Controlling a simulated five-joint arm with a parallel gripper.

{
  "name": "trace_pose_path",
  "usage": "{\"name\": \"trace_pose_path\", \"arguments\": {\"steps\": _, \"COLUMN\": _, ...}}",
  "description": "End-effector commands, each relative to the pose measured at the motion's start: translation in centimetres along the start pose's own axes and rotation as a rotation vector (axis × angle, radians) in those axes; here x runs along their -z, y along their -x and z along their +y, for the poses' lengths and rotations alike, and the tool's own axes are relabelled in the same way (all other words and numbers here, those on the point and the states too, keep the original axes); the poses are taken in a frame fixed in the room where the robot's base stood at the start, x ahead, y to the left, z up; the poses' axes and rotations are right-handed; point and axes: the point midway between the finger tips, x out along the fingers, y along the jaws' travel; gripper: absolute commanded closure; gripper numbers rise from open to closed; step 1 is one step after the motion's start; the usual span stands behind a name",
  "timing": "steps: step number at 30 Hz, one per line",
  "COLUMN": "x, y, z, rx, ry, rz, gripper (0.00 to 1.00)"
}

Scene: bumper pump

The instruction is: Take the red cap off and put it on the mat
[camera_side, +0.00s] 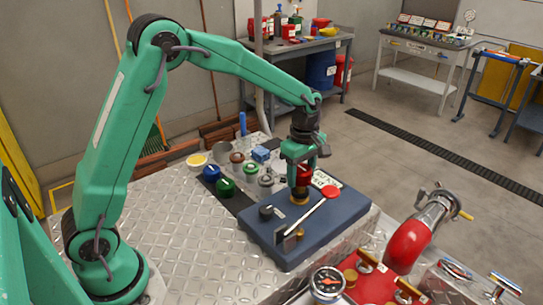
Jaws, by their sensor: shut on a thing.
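My gripper (304,160) points down over the dark blue pump base (290,258) and is shut on the red cap (305,174). The cap is upright, just above a brass fitting (299,197). I cannot tell whether the cap still touches the fitting, and the fingers hide part of it. A dark mat (238,203) lies on the metal table to the left of the base, partly covered by small parts.
A metal lever with a red round end (330,191) slants across the base, close to my gripper. A red nozzle (405,250) and gauge (327,283) are at front right. The table's left front is clear.

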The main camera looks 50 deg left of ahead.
Motion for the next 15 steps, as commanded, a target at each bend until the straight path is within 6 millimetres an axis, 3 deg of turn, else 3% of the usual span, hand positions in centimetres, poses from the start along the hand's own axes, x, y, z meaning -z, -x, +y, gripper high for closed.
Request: {"name": "trace_pose_path", "arguments": {"steps": 15, "x": 0.0, "y": 2.4, "z": 0.1, "rx": -0.003, "ry": 0.000, "rz": 0.000, "gripper": 0.81}}
